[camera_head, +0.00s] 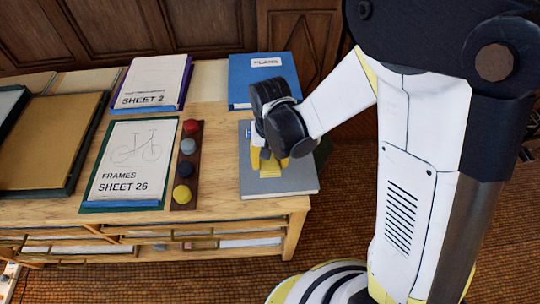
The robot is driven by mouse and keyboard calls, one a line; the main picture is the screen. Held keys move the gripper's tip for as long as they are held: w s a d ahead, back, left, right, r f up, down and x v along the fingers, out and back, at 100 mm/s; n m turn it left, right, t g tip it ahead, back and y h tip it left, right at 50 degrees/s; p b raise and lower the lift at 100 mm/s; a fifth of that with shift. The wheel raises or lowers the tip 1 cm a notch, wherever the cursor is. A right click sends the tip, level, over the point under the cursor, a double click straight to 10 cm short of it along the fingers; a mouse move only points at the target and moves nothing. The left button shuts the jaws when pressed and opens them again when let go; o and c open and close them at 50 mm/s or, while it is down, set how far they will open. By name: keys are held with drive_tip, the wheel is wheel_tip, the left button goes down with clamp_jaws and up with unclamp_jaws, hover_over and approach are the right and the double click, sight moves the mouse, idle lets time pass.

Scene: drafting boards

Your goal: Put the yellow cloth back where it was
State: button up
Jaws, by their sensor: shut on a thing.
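The yellow cloth (270,170) shows as a small yellow patch just below my gripper, over the grey book (298,182) near the table's right end. My gripper (270,160) points down over that book and is shut on the cloth. The dark wrist and the fingers hide much of the cloth. I cannot tell whether the cloth touches the book's cover.
A blue "PLANS" binder (240,80) lies behind the grey book. Left of it are a strip with several coloured knobs (180,197), a "SHEET 26" bicycle drawing (138,165), a "SHEET 2" stack (150,85) and a brown board (50,140). The wooden table (222,160) has narrow bare gaps.

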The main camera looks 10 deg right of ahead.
sight(272, 165)
drive_tip(key=shift+w+d+f+b, duration=0.2)
drive_tip(key=shift+w+f, duration=0.2)
drive_tip(key=shift+w, duration=0.2)
drive_tip(key=shift+w+d+f+b, duration=0.1)
drive_tip(key=shift+w+d+f, duration=0.1)
drive_tip(key=shift+w+f, duration=0.3)
drive_tip(key=shift+f+b, duration=0.85)
drive_tip(key=shift+f, duration=0.85)
drive_tip(key=shift+f, duration=0.1)
drive_tip(key=shift+f, duration=0.2)
drive_tip(key=o, duration=1.2)
drive_tip(key=shift+r, duration=0.1)
drive_tip(key=shift+r, duration=0.15)
